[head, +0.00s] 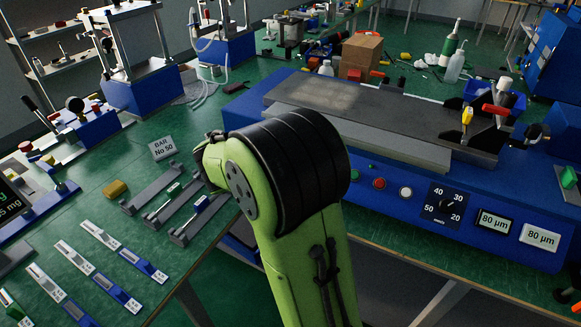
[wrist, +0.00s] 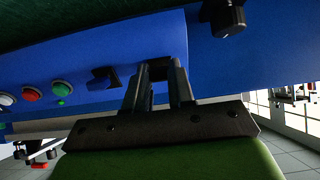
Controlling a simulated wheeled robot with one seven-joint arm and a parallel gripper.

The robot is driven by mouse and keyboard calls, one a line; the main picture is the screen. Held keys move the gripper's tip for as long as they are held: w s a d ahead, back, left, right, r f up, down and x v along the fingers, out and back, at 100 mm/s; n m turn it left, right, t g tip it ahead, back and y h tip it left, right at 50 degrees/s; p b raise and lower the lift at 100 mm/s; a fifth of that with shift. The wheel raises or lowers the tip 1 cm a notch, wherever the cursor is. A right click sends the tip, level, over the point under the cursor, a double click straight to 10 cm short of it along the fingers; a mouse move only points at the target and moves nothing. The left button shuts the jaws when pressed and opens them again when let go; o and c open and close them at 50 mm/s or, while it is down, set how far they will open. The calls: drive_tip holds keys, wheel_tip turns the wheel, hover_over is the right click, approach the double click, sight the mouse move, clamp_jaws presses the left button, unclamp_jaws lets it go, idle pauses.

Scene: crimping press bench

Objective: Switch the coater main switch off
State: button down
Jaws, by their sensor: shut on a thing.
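The blue coater (head: 300,130) stands on the bench on the right side of the head view. Its front panel carries a green button (head: 355,170), a red button (head: 379,183) and a white button (head: 405,193). The wrist view shows this panel turned over, with the green button (wrist: 62,88) left of my gripper (wrist: 161,70). My gripper is up against the blue panel, its fingers shut on a small dark part, apparently the main switch. The fingers mostly hide that switch, and its setting cannot be read. In the head view my arm hides my gripper.
A speed dial (head: 447,205) and two 80 µm displays (head: 495,221) sit farther right on the panel. A dark knob-like part (wrist: 222,18) juts out near my gripper. Metal fixtures (head: 185,205) and labelled strips (head: 75,256) lie on the green bench left of my arm.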

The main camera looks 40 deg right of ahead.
idle(0.4)
drive_tip(key=c, duration=1)
unclamp_jaws()
drive_tip(key=shift+o, duration=0.2)
drive_tip(key=p+v, duration=0.4)
drive_tip(key=v, duration=1.1)
drive_tip(key=shift+a+r, duration=0.15)
drive_tip(key=shift+a, duration=0.25)
